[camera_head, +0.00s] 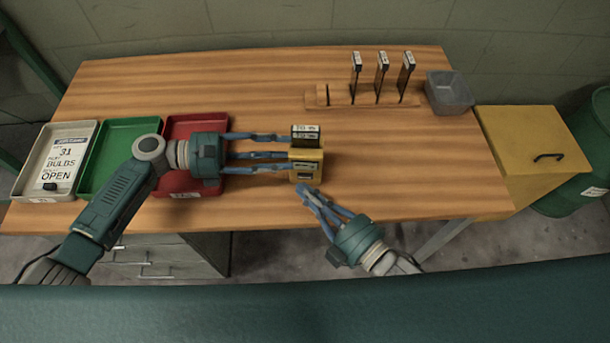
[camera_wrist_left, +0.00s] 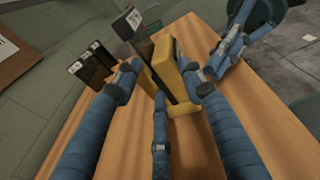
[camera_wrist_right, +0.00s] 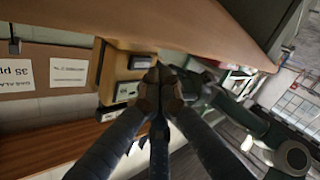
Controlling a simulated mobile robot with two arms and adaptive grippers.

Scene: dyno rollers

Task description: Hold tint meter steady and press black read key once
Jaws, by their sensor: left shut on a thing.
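The yellow tint meter (camera_head: 306,154) stands on the table near the front edge, with a dark labelled card (camera_head: 305,132) upright in its top. My left gripper (camera_head: 289,153) is shut on the meter from the left. In the left wrist view the fingers lie on both sides of its yellow body (camera_wrist_left: 163,62). My right gripper (camera_head: 306,189) is shut and empty, its fingertips together just in front of the meter's lower front. In the right wrist view the fingertips (camera_wrist_right: 160,88) are beside a dark block, likely the black read key (camera_wrist_right: 140,62); contact cannot be told.
A wooden rack (camera_head: 345,98) with several upright cards stands at the back, with a grey bin (camera_head: 449,92) to its right. Red (camera_head: 207,123), green (camera_head: 118,150) and white (camera_head: 62,135) trays sit at left. The tabletop right of the meter is clear.

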